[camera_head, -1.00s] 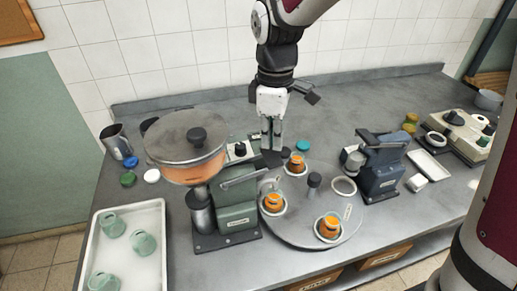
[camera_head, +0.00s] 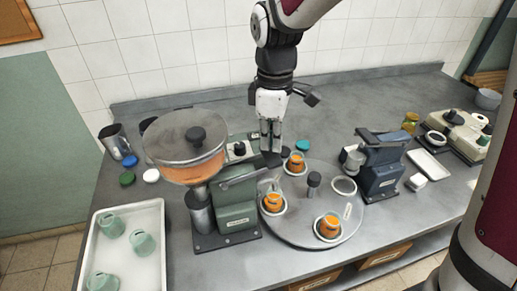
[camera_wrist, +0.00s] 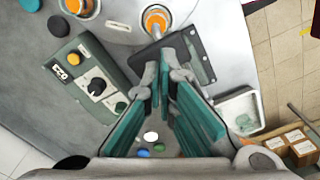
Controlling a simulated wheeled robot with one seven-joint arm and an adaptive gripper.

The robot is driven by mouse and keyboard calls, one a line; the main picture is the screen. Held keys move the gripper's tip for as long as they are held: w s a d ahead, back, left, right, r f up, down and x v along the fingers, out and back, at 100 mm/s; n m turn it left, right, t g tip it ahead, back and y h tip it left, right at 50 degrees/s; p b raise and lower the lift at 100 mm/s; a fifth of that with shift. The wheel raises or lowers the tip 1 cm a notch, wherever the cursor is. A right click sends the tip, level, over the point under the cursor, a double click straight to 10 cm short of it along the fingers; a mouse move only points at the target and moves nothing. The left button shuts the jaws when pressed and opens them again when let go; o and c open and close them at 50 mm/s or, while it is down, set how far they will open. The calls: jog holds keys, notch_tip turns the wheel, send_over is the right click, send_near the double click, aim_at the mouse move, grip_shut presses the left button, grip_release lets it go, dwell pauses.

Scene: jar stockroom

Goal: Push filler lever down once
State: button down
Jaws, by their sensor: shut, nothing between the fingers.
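The filler (camera_head: 237,214) is a green machine with a round orange-filled hopper (camera_head: 190,165) under a grey lid. Its lever (camera_head: 240,176) is a dark bar that reaches up and right to a flat black paddle (camera_head: 271,160). The paddle also shows in the wrist view (camera_wrist: 187,48) near my fingertips. My gripper (camera_head: 270,148) is shut and empty, pointing down just above the paddle. I cannot tell whether the fingertips touch it. The lever stands raised.
A round turntable (camera_head: 300,236) holds several jars with orange contents right of the filler. A blue-grey press (camera_head: 380,170) stands farther right. A white tray (camera_head: 152,212) with green jars lies at the left. Behind my gripper the counter is clear.

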aim_at(273, 154)
jog(key=shift+f, duration=0.1)
dwell(0.5)
jog(key=shift+f+b, duration=0.3)
jog(key=shift+f, duration=0.7)
jog(key=shift+d+f+b, duration=0.2)
jog(key=shift+f+b, duration=0.7)
jog(key=shift+f, duration=1.35)
jog(key=shift+r+p, duration=1.8)
jog(key=shift+r, duration=1.55)
jog(key=shift+r+p, duration=1)
jog(key=shift+r, duration=1.5)
